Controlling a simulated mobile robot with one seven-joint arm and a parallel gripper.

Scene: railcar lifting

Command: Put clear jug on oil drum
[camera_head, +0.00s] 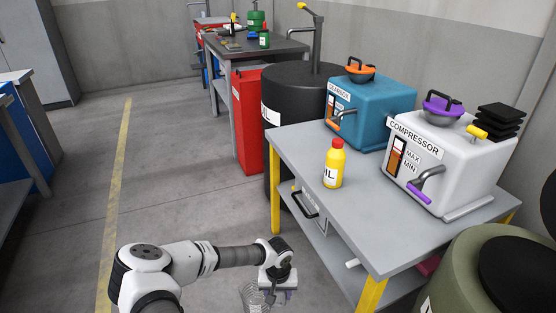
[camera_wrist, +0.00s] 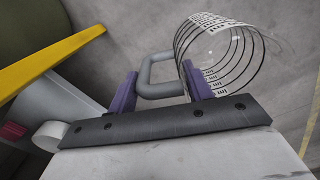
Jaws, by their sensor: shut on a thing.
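The clear jug (camera_head: 252,298) is a see-through cylinder with black markings, low beside the front table at the bottom of the head view. In the wrist view the jug (camera_wrist: 222,55) lies beyond my purple fingers, its grey handle (camera_wrist: 158,62) between them. My gripper (camera_head: 278,292) is shut on this handle; it also shows in the wrist view (camera_wrist: 160,90). A black drum (camera_head: 290,95) with a pump and a white label stands behind the table. An olive drum (camera_head: 485,265) with a dark top stands at the bottom right. I cannot tell which is the oil drum.
The grey table (camera_head: 375,220) with yellow legs holds a yellow oil bottle (camera_head: 334,165), a blue gearbox (camera_head: 375,105) and a white compressor (camera_head: 455,160). A red cabinet (camera_head: 247,120) stands beside the black drum. The floor on the left is open.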

